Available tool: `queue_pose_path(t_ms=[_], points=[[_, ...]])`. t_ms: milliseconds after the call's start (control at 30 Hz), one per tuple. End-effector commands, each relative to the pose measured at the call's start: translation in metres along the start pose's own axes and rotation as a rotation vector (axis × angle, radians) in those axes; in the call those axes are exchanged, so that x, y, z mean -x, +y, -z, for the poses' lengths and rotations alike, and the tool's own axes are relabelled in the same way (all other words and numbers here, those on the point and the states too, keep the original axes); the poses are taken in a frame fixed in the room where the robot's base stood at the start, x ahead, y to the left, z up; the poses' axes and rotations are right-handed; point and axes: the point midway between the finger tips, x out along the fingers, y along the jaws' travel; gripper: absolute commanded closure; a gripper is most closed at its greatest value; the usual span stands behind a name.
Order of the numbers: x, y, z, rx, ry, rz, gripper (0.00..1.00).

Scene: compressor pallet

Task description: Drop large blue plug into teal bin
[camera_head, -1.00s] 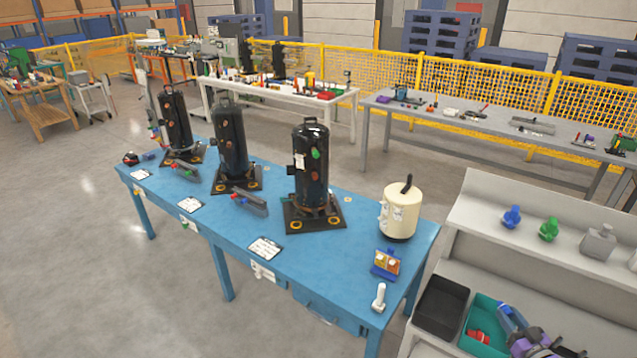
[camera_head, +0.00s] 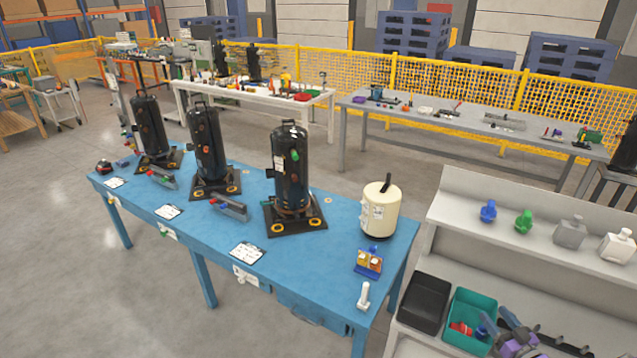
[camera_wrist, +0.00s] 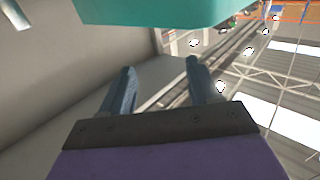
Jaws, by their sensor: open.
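The teal bin (camera_head: 486,297) sits on the lower shelf at the bottom right of the head view. A red plug lies in it (camera_head: 461,328). A blue piece (camera_head: 482,332) shows beside the red plug, partly hidden by my gripper; it looks like a plug. Another blue plug (camera_head: 488,211) stands on the upper shelf. My gripper (camera_head: 497,318) is over the right part of the bin. In the wrist view its fingers (camera_wrist: 158,68) are apart with nothing between them, and a teal bin wall (camera_wrist: 150,10) shows beyond.
A black bin (camera_head: 424,303) stands left of the teal one. A green plug (camera_head: 524,221), a grey bottle (camera_head: 569,232) and a white bottle (camera_head: 618,245) stand on the upper shelf. The blue table (camera_head: 325,260) with black compressors is at left.

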Motion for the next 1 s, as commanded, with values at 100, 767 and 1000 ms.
queue_pose_path(t_ms=[100, 767, 1000], points=[[0.029, 0.004, 0.000, -0.004, 0.000, -0.007, 0.38], [0.136, 0.004, -0.004, -0.005, -0.004, -0.002, 0.38], [0.138, 0.006, -0.004, -0.006, -0.003, -0.001, 0.38]])
